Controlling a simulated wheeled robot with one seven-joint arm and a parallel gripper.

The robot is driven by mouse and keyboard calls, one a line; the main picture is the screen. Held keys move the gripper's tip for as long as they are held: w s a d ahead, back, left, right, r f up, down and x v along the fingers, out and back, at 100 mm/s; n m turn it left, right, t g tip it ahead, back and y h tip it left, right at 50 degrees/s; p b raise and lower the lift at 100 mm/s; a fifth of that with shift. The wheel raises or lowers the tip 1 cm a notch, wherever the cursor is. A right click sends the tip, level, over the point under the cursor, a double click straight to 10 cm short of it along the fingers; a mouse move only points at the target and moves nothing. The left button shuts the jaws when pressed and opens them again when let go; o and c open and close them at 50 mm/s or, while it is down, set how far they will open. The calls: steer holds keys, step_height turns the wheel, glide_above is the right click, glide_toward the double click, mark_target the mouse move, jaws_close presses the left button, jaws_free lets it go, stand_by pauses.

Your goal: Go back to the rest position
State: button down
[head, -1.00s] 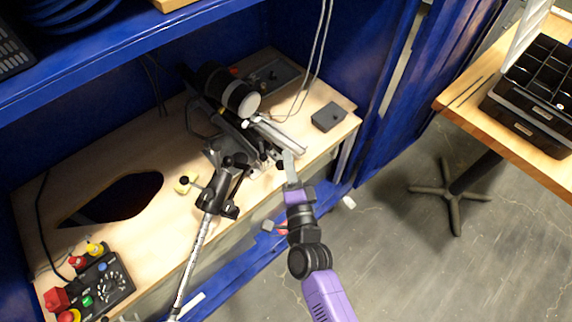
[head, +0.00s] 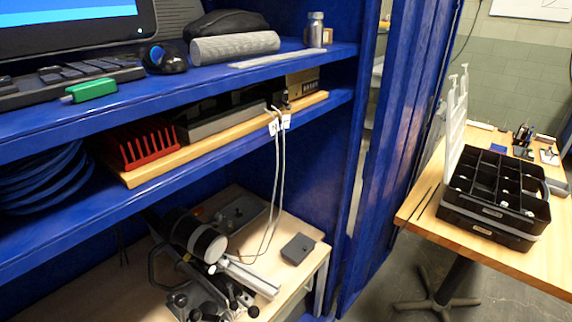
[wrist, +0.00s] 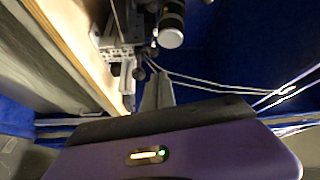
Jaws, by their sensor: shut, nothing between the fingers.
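My gripper (wrist: 158,78) shows in the wrist view, with its grey fingers together and nothing between them. It is out of the head view. The thruster device, a black cylinder with a white end (head: 207,243), stands on the lower wooden bench of the blue cabinet. In the wrist view the cylinder (wrist: 172,24) is beyond and slightly right of my fingertips. The device's metal frame is up and to the left of them. I cannot tell the exact gap, but no contact shows.
The blue cabinet's shelves (head: 330,52) stand above the bench. Thin pale cables (head: 277,175) hang down from the upper shelf and also cross the wrist view's right side. A small dark box (head: 298,249) lies on the bench. A wooden table with a black compartment tray (head: 495,212) stands at right.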

steer(key=s+d+r+n+g+h, duration=0.1)
steer(key=s+d+r+n+h, duration=0.2)
steer(key=s+d, duration=1)
steer(key=s+d+r+n+g+h, duration=0.1)
steer(key=s+d+r+n+h, duration=0.2)
steer(key=s+d+r+n, duration=0.5)
steer(key=s+d+r, duration=0.1)
steer(key=s+d, duration=0.5)
steer(key=shift+s+d+g+h, duration=0.2)
steer(key=shift+s+g+h, duration=0.2)
stand_by(0.5)
